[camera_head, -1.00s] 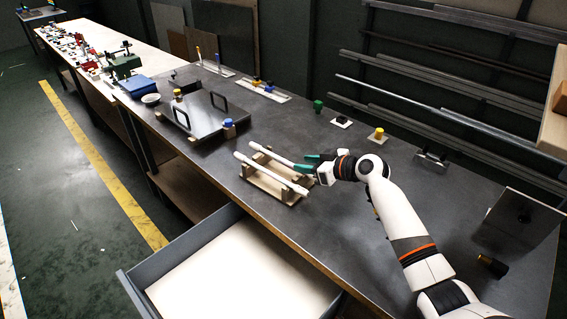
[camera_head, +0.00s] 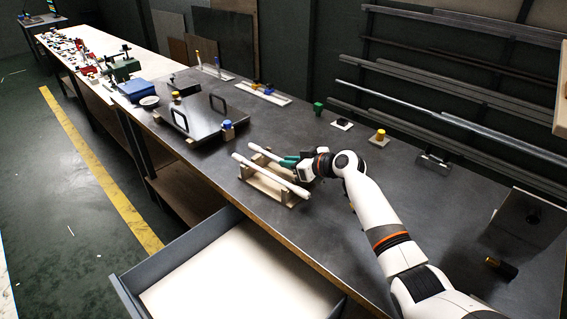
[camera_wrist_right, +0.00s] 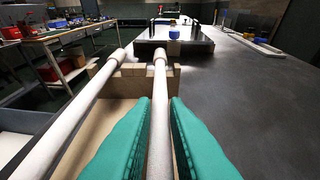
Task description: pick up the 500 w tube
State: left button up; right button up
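Two white tubes lie side by side on a wooden cradle (camera_head: 262,187) on the dark workbench. The near tube (camera_head: 272,176) lies along the drawer side; the far tube (camera_head: 258,149) is partly hidden by my right gripper. No wattage marking is legible on either. My right gripper (camera_head: 287,161) has green fingers. In the right wrist view the fingers (camera_wrist_right: 160,125) stand on both sides of the far tube (camera_wrist_right: 160,85), with narrow gaps visible, so they look open around it. The near tube (camera_wrist_right: 75,115) passes left of the fingers. My left gripper is not in view.
An open drawer (camera_head: 163,266) with a pale bottom juts out below the bench's front edge. A dark plate with two handles (camera_head: 190,128) lies beyond the cradle.

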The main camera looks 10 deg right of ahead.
grip_shut()
